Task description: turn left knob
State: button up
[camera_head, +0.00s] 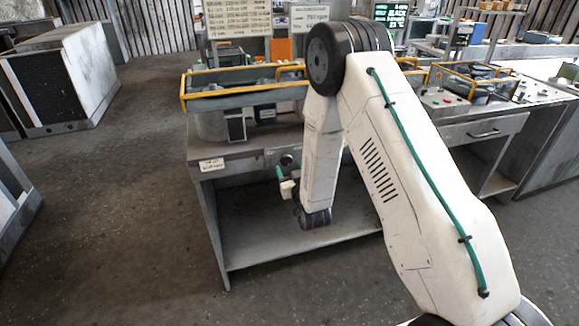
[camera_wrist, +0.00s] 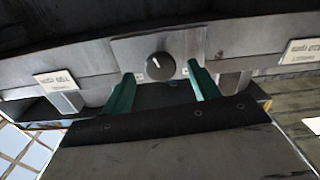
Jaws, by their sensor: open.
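A round black knob (camera_wrist: 158,66) with a white pointer line sits on a grey plate in the bench's front edge. In the wrist view the pointer leans slightly left of straight up. In the head view the knob (camera_head: 286,160) is small, under the worktop. My gripper (camera_wrist: 161,75) is open, its two teal fingers apart, one at each side of the knob in the picture. I cannot tell whether they touch it. In the head view my gripper (camera_head: 280,174) is at the bench front, partly hidden by its own wrist. Only one knob shows clearly.
White labels (camera_wrist: 57,81) (camera_wrist: 300,52) flank the knob on the front edge. The bench (camera_head: 240,152) carries a yellow-railed frame (camera_head: 232,92) with machine parts. A lower shelf (camera_head: 260,240) lies below. A drawer (camera_head: 485,132) is at right. Floor at left is open.

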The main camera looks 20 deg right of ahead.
jog(key=shift+w, duration=1.15)
jog(key=shift+c, duration=0.2)
jog(key=c, duration=0.9)
jog(key=shift+m, duration=0.4)
jog(key=m, duration=0.2)
jog(key=shift+a+m, duration=0.1)
jog(key=shift+m, duration=2.2)
